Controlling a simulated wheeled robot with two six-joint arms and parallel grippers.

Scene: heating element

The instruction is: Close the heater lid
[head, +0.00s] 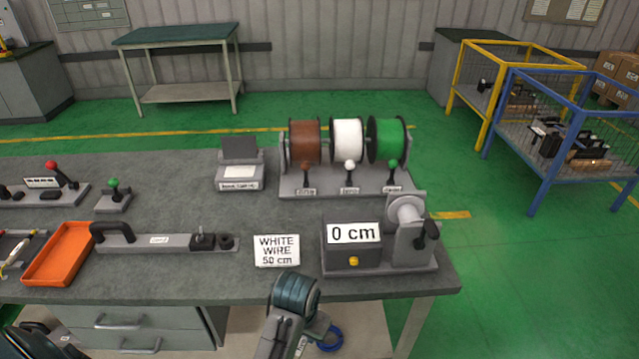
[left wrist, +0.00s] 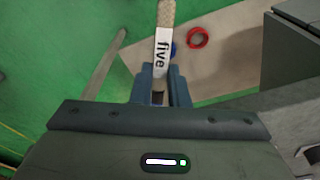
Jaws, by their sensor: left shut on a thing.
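No label I can read says heater. A small grey box (head: 240,181) with a dark panel (head: 240,149) standing up at its back is on the bench; the panel looks like a raised lid, but I cannot tell for sure. My left gripper (left wrist: 161,76) is shut on a white strip marked "five" (left wrist: 162,50), which has a tan, woven-looking upper part. In the head view this arm is low at the bench's front edge, well apart from the box, and its fingertips are hard to make out. My right gripper is not in view.
A long grey bar (head: 165,243) with a black handle, an orange tray (head: 60,254), a "0 cm" winder (head: 352,250), a "WHITE WIRE 50 cm" card (head: 277,251) and a rack (head: 347,182) of three spools stand on the bench. A red ring (left wrist: 197,37) lies below.

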